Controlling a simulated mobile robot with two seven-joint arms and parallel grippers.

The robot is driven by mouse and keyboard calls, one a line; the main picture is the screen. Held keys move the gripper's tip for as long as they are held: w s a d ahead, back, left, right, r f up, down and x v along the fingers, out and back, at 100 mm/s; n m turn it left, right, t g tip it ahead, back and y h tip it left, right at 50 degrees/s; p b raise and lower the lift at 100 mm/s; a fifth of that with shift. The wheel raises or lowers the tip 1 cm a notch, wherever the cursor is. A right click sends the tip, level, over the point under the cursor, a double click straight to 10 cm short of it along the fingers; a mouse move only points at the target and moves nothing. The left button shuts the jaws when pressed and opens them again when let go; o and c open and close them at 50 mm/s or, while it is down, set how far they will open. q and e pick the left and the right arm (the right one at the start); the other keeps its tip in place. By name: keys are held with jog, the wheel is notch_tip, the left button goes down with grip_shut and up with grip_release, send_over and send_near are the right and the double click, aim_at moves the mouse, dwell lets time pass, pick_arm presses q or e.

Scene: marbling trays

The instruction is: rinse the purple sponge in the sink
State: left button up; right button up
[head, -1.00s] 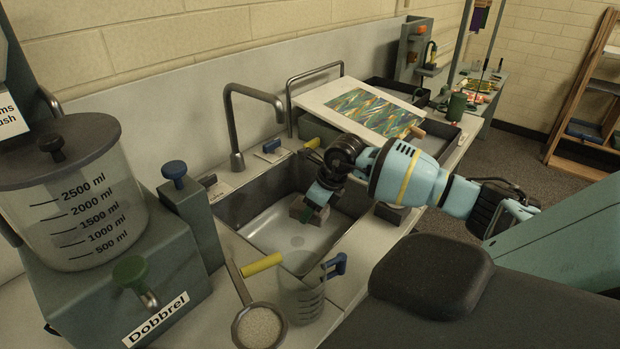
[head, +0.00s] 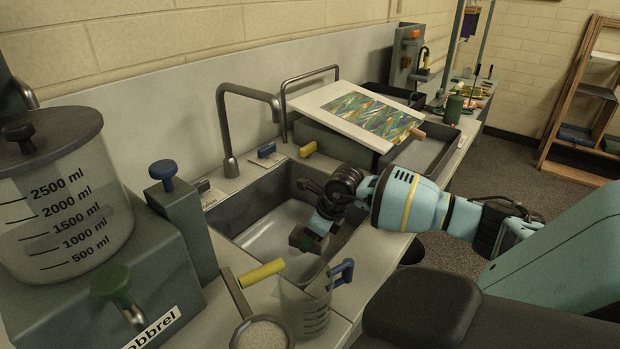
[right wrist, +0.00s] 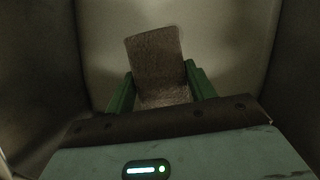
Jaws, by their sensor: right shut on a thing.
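A small block-shaped sponge (head: 301,237) is between the fingers of my right gripper (head: 316,232), inside the sink (head: 262,237). It looks dull brown-grey, not clearly purple. In the right wrist view the sponge (right wrist: 157,65) sticks out beyond the two green fingers, which are shut on it. It is over the pale sink floor, with the sink walls around it; whether it touches the floor I cannot tell. The grey tap (head: 229,125) stands at the sink's back left, with its spout reaching over the basin. No running water shows. My left gripper is out of view.
A clear jug (head: 305,306) with a blue handle and a yellow-handled strainer (head: 262,334) stand at the sink's near edge. A large marked tank (head: 62,205) is on the left. A marbled sheet on a board (head: 370,115) lies beyond the sink.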

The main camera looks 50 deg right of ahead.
jog(key=shift+f+b, duration=0.9)
jog(key=shift+f, duration=0.9)
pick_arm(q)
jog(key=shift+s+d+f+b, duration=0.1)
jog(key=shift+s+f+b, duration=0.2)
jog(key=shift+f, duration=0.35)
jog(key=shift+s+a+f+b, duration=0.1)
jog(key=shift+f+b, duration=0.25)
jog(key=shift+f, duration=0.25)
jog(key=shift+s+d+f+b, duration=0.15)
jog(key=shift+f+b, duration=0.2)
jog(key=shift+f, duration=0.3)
pick_arm(e)
jog(key=shift+f, duration=1.6)
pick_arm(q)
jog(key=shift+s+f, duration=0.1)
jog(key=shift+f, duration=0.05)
pick_arm(e)
jog(key=shift+o, duration=0.3)
jog(key=shift+w, duration=0.15)
